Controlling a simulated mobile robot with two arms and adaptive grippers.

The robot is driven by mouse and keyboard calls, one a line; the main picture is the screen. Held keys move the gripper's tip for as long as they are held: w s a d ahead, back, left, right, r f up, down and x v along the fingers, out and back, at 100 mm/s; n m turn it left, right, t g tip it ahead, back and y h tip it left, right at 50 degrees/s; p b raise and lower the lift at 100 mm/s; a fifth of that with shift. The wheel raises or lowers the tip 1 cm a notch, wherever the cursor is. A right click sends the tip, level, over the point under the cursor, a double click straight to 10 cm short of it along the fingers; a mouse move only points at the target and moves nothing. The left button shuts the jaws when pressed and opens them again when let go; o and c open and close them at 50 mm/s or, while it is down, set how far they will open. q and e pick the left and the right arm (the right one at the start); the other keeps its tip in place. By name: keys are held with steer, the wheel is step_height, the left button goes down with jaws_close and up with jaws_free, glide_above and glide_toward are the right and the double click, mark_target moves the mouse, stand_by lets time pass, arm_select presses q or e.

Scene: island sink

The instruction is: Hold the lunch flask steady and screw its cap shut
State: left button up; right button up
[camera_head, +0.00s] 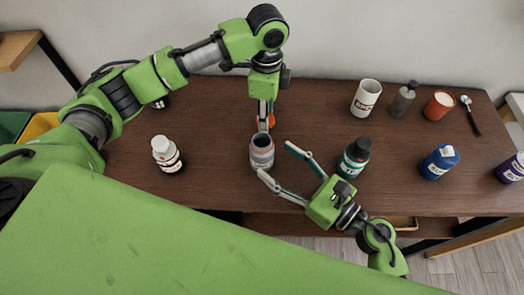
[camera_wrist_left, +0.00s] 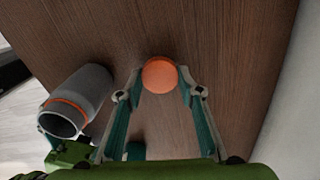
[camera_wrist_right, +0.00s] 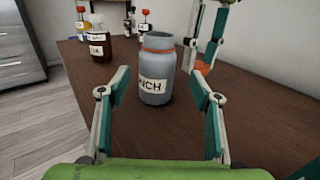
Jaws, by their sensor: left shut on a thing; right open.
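The lunch flask (camera_head: 262,153) is a grey open-topped cylinder with an orange ring near its mouth. It stands upright on the table; its label shows in the right wrist view (camera_wrist_right: 155,86). It also shows in the left wrist view (camera_wrist_left: 88,92). My left gripper (camera_head: 265,119) points down behind the flask and is shut on the orange cap (camera_wrist_left: 160,75), close to the tabletop; whether the cap touches the wood I cannot tell. My right gripper (camera_head: 276,158) is open, with the flask just ahead of and between its fingertips. Contact with the flask is not visible.
A dark green bottle (camera_head: 353,158) stands just right of my right gripper. A blue jar (camera_head: 439,163) and purple jar (camera_head: 511,169) are at right.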

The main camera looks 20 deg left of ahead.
mark_target(271, 158)
arm_select(q)
steer(key=shift+r+p, duration=0.9)
arm_select(e)
steer(key=x, duration=0.5)
steer(key=shift+s, duration=0.2)
steer(key=shift+w+a+f, duration=0.1)
steer(key=shift+a, duration=0.15)
steer(key=shift+c, duration=0.3)
steer(key=c, duration=1.2)
